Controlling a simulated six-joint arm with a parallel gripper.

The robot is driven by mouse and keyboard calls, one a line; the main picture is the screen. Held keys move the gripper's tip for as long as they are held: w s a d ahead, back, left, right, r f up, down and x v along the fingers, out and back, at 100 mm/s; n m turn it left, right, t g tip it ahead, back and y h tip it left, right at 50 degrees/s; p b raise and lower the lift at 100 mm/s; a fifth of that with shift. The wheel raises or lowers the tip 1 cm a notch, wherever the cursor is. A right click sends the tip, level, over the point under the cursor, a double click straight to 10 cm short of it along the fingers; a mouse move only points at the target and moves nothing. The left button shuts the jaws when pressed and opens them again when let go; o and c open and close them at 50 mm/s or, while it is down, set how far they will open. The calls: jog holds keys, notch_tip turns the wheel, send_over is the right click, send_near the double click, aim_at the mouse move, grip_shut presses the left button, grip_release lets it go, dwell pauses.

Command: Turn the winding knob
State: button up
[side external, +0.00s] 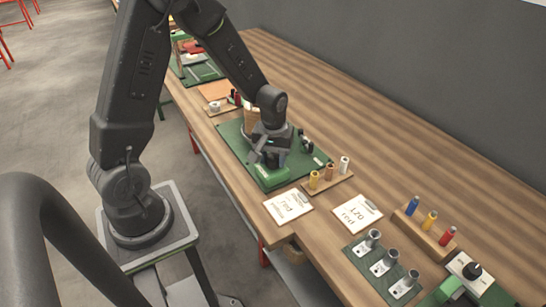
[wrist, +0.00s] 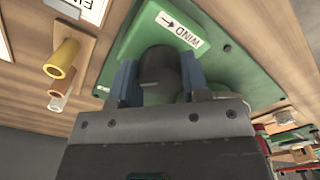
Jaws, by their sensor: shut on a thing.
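The winding knob (wrist: 158,72) is a dark round knob on a green base beside a white label (wrist: 180,29) reading "WIND" with an arrow. My gripper (wrist: 160,82) has its two blue-grey fingers on either side of the knob and is shut on it. In the side view my gripper (side external: 268,152) is low over the green board (side external: 238,150), and the knob is hidden there behind the gripper. The green block (side external: 271,174) of the winder shows just in front of the gripper.
A wooden rack with spools (side external: 330,174) stands right of the board. Two cards (side external: 288,206) (side external: 357,211) lie nearby. Another spool rack (side external: 428,229), a plate with metal posts (side external: 384,262) and a second green device (side external: 466,285) stand further right. The table's back strip is clear.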

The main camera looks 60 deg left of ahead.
aim_at(273, 157)
jog(key=shift+m, duration=1.3)
jog(key=o, duration=0.9)
jog(key=shift+r, duration=0.15)
notch_tip(273, 157, up, 14)
jog(key=shift+f, duration=0.2)
